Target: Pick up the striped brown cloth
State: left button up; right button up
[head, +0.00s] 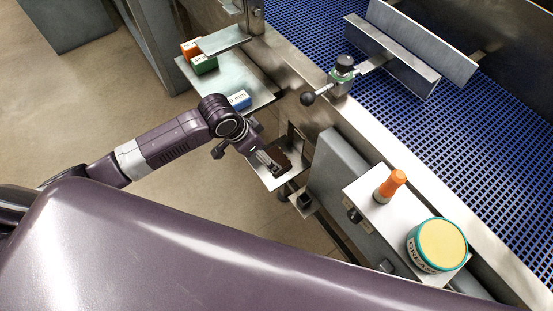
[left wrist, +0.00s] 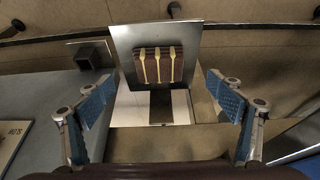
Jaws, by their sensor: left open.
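The striped brown cloth (left wrist: 158,66) lies folded on a small metal shelf (left wrist: 126,42) in the left wrist view, with pale yellow stripes across it. In the head view the brown cloth (head: 291,160) shows only in part on the shelf (head: 272,182), behind my left gripper (head: 268,162). My left gripper is open and empty. In the left wrist view its blue-padded fingers (left wrist: 160,88) stand apart, one on each side of the picture, with the cloth between and beyond them. My right gripper is not in view.
A blue mesh conveyor (head: 480,125) with a metal lane divider (head: 390,55) runs along the right. An orange-capped item (head: 391,184) and a grease tin (head: 437,245) stand on a right-hand ledge. Orange, green (head: 204,64) and blue blocks (head: 239,100) sit on another plate.

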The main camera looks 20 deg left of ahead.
pick_arm(q)
jog(key=x, duration=0.7)
jog(key=shift+d+f, duration=0.1)
jog(key=c, duration=1.2)
jog(key=shift+c, duration=0.2)
notch_tip(320, 180, up, 20)
